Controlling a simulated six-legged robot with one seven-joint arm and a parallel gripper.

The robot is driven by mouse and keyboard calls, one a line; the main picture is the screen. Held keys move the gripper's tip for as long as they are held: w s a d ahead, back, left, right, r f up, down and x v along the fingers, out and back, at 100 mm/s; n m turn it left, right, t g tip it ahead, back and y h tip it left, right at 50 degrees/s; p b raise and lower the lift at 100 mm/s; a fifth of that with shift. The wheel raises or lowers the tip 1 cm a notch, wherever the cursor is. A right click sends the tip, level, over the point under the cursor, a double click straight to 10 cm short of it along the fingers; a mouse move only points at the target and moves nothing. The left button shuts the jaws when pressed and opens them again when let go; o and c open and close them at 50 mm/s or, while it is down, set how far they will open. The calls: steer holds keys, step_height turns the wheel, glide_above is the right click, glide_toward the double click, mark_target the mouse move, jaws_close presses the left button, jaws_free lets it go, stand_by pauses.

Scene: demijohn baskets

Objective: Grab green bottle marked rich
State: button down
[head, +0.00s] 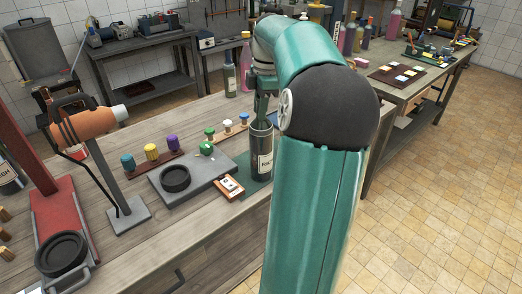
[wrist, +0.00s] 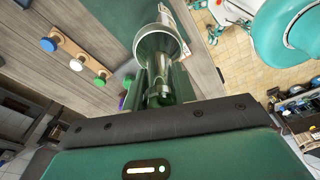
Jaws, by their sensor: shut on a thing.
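A dark green bottle (head: 262,158) with a pale label, its lettering only partly readable as "RI", stands upright at the right edge of the workbench, over a green mat (head: 241,166). My gripper (head: 262,108) comes down from above and is shut on the bottle's upper part. In the wrist view the green glass bottle (wrist: 162,45) shows between the fingers of my gripper (wrist: 160,95), with its pale label at the upper right. My arm hides part of the bottle's right side. I cannot tell whether its base touches the mat.
Colored stoppers (head: 151,152) stand on wooden strips behind. Another dark bottle (head: 230,80) and a pink one (head: 246,55) stand farther back.

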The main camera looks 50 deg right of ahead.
steer(key=shift+r, duration=1.6)
steer(key=s+a+r, duration=0.8)
steer(key=s+r, duration=0.2)
steer(key=s, duration=0.1)
steer(key=shift+s, duration=0.2)
stand_by(0.6)
